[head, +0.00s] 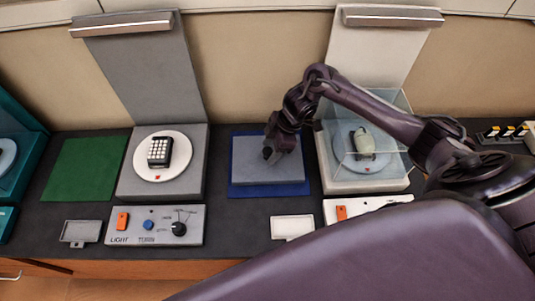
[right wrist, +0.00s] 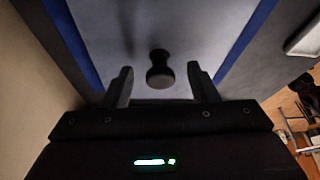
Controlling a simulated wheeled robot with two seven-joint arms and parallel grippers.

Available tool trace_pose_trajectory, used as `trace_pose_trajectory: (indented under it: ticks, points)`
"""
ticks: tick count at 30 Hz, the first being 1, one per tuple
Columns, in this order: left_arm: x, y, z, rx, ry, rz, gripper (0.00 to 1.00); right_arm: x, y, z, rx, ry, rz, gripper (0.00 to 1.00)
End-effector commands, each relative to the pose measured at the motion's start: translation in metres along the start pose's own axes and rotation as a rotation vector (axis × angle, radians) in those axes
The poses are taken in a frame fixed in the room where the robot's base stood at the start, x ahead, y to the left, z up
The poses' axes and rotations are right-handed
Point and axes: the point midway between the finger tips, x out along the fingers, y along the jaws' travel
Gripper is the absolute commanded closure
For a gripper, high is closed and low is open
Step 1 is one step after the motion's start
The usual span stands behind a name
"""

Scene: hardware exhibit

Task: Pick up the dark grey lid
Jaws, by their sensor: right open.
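The dark grey lid (head: 250,172) is a flat square slab with a black knob on top. It lies on a blue mat (head: 236,192) in the middle of the counter. My right gripper (head: 276,148) is over the lid, close to the knob. In the right wrist view the open fingers (right wrist: 160,76) stand on either side of the black knob, which shows between and just beyond the fingertips; I cannot tell whether they touch it. The lid's grey face (right wrist: 190,25) fills the background there. My left gripper is not in view.
Left of the mat, a grey stand (head: 126,179) holds a keypad device on a white disc. Right of it, a white stand (head: 340,185) has a clear case over a pale green object. A control panel (head: 150,238) and white tray (head: 291,227) are in front.

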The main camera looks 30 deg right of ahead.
Motion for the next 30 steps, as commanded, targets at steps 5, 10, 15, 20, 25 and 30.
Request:
trace_pose_trajectory:
  ticks: [5, 10, 15, 20, 25, 30]
  points:
    - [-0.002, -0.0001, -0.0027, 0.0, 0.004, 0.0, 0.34, 0.0124, -0.0003, 0.0, 0.0, 0.0, 0.0, 0.46]
    - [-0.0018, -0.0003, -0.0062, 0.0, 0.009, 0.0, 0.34, 0.0127, -0.0001, 0.0002, -0.001, 0.0, 0.001, 0.46]
    - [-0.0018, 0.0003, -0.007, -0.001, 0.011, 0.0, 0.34, 0.0124, 0.0, 0.0003, -0.001, 0.0, 0.001, 0.66]
    - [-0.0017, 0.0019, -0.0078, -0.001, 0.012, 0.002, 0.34, 0.0122, 0.0001, 0.0003, -0.001, 0.0, 0.001, 0.87]
    - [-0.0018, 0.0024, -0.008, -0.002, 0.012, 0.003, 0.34, 0.0118, 0.0005, -0.0001, -0.001, 0.001, 0.003, 0.99]
    - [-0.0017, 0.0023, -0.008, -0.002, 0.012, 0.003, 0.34, 0.011, 0.0006, -0.0004, -0.001, 0.001, 0.003, 0.99]
